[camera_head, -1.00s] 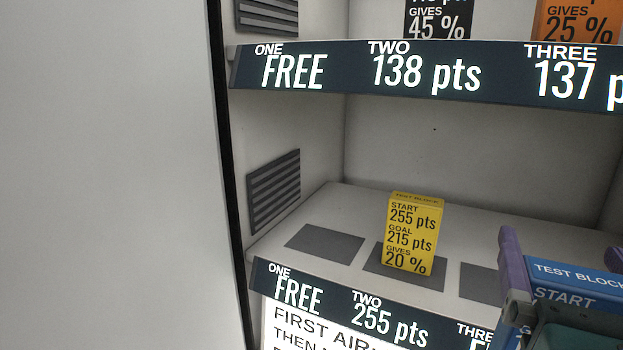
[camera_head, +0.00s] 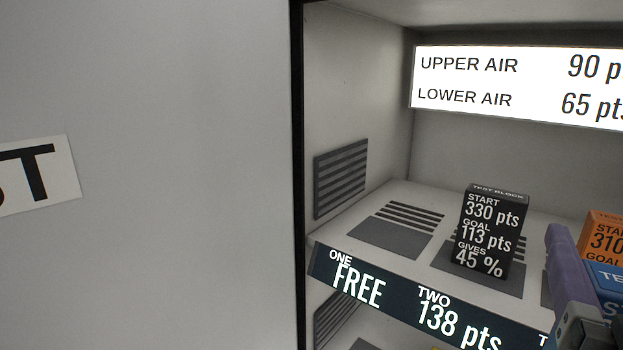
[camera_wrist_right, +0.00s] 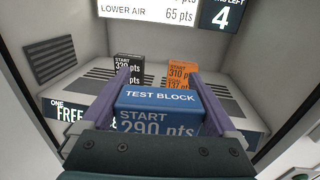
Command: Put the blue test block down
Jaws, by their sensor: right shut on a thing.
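The blue test block (camera_head: 608,285) is at the right edge of the head view, partly cut off. It is in the middle of the wrist view (camera_wrist_right: 160,108), its label reading 290 pts. My right gripper (camera_wrist_right: 160,75) is shut on it, one purple finger on each side. The block is held up in front of the upper shelf (camera_head: 345,238). A black test block (camera_head: 490,230) stands on the pad marked TWO. An orange test block (camera_wrist_right: 181,75) stands to its right. The pad marked ONE (camera_head: 390,236) is bare. My left gripper is not in view.
A lit sign (camera_head: 520,85) with UPPER AIR and LOWER AIR values is on the back wall. A slatted vent (camera_head: 341,178) is on the left side wall. A label strip (camera_head: 400,300) runs along the shelf front. A grey panel (camera_head: 150,270) fills the left.

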